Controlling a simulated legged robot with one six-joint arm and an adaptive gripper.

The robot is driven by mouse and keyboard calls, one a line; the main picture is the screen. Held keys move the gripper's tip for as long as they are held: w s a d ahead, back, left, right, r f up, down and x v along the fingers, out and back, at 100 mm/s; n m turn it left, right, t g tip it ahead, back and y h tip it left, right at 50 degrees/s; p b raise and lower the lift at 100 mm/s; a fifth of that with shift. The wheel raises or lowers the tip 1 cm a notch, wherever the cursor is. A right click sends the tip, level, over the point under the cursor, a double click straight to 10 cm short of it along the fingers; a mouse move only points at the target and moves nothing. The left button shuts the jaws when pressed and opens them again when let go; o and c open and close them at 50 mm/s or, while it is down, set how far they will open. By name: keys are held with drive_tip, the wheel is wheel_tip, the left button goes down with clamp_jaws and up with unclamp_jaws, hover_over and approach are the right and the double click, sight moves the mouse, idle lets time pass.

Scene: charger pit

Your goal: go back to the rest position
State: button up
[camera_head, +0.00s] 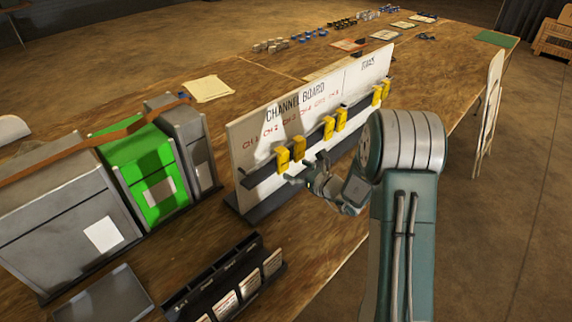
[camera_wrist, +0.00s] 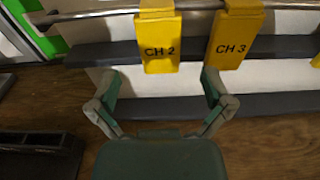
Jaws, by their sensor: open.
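My gripper (camera_head: 304,170) is in front of the white channel board (camera_head: 251,133) in the head view. In the wrist view my gripper (camera_wrist: 160,82) is open and empty, its two fingers spread below the yellow tags. A yellow CH 2 tag (camera_wrist: 159,45) hangs on the rail just beyond the gap between the fingers. A yellow CH 3 tag (camera_wrist: 235,40) hangs to its right, above the right finger. In the head view several yellow tags (camera_head: 329,127) hang along the board, and my arm hides part of the board's lower right.
A green box (camera_head: 148,172) stands between grey boxes left of the board. A black rack with cards (camera_head: 225,283) and a grey tray (camera_head: 104,297) lie at the table's near side. A white panel (camera_head: 489,100) stands right of the table. Bare wood (camera_head: 302,240) lies before the board.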

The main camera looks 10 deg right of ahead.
drive_tip(key=f+v, duration=0.1)
drive_tip(key=v, duration=0.6)
drive_tip(key=s+a+r+n+g+y, duration=0.1)
drive_tip(key=s+a+r+n+g, duration=0.95)
drive_tip(key=s+a+n, duration=0.35)
drive_tip(key=s+d+r+n+t+h, duration=0.1)
drive_tip(key=s+d+r+n+h, duration=0.2)
drive_tip(key=s+n+h, duration=0.2)
drive_tip(key=s+d+r+n+t+h, duration=0.1)
drive_tip(key=s+d+r+n+h, duration=0.3)
drive_tip(key=s+n, duration=0.6)
drive_tip(key=shift+s+d+h, duration=0.25)
drive_tip(key=shift+d+h, duration=0.05)
drive_tip(key=shift+h, duration=0.5)
